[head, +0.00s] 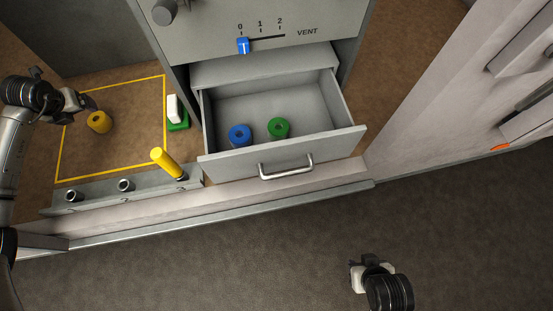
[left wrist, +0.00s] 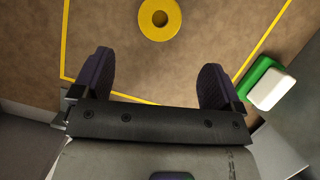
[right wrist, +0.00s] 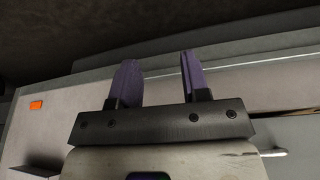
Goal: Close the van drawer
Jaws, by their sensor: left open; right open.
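The grey van drawer (head: 333,146) is pulled out below the vent panel in the head view. Its front carries a metal bar handle (head: 286,170). A blue ring (head: 240,135) and a green ring (head: 278,128) lie inside it. My left gripper (head: 84,101) is at the left, above the yellow-outlined floor area and apart from the drawer. In the left wrist view it is open and empty (left wrist: 158,85). My right gripper (head: 362,268) is at the lower right, in front of the drawer and apart from it. In the right wrist view it is open and empty (right wrist: 157,80).
A yellow ring (head: 99,122) lies inside the yellow outline (head: 110,82). A green and white block (head: 176,113) stands left of the drawer. A rail (head: 98,192) with short pegs and a tilted yellow cylinder (head: 167,163) runs along the front. The dark floor before the drawer is clear.

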